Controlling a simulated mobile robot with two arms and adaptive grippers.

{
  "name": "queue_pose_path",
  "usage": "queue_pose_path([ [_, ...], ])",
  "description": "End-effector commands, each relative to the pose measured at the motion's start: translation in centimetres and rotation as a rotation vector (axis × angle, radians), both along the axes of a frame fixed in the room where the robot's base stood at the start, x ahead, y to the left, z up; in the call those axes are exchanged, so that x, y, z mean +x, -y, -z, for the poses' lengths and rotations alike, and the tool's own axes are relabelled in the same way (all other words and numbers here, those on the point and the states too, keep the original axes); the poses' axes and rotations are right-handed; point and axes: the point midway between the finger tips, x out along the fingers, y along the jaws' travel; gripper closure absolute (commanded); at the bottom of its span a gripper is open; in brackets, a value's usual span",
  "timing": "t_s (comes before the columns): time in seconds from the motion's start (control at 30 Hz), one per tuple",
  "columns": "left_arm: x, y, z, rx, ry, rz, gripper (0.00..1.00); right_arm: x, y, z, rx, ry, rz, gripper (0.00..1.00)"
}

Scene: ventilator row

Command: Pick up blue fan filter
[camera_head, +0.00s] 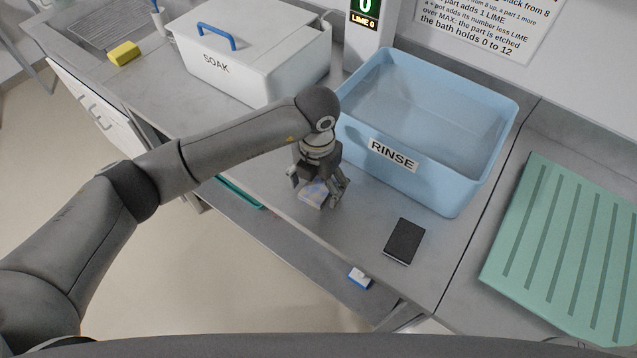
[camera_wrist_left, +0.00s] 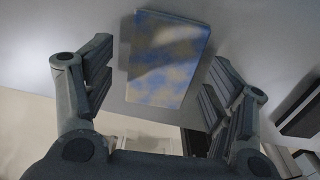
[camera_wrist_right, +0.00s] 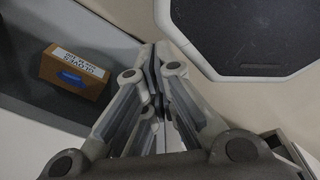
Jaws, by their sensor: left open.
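The blue fan filter (camera_head: 312,194) is a flat pad mottled blue and beige. It lies on the grey counter in front of the rinse tub, partly covered by my left gripper (camera_head: 320,188) in the head view. The left wrist view shows the filter (camera_wrist_left: 165,60) beyond and between the two spread fingers of my left gripper (camera_wrist_left: 162,90), with a gap to the left finger and little gap to the right. My right gripper (camera_wrist_right: 155,70) shows in the right wrist view only, its fingers together with nothing visible between them.
The blue RINSE tub (camera_head: 470,190) stands just behind the filter. The white SOAK box (camera_head: 260,85) is behind left. A black block (camera_head: 404,241) lies to the right, a green ribbed mat (camera_head: 570,250) farther right. A brown glove box (camera_wrist_right: 75,75) is near my right gripper.

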Motion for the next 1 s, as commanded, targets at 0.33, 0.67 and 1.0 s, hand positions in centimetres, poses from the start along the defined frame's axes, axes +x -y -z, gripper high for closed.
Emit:
queue_pose_path([
  [0.33, 0.0, 0.1, 0.1, -0.001, 0.0, 0.001, 0.4, 0.0, 0.0, 0.0, 0.0, 0.0, 0.0, 1.0],
  [0.67, 0.0, 0.1, 0.1, -0.001, 0.0, 0.001, 0.65, 0.0, 0.0, 0.0, 0.0, 0.0, 0.0, 1.0],
  [1.0, 0.1, 0.1, -1.0, -0.003, 0.003, 0.001, 0.65, 0.0, 0.0, 0.3, 0.0, 0.0, 0.0, 1.0],
])
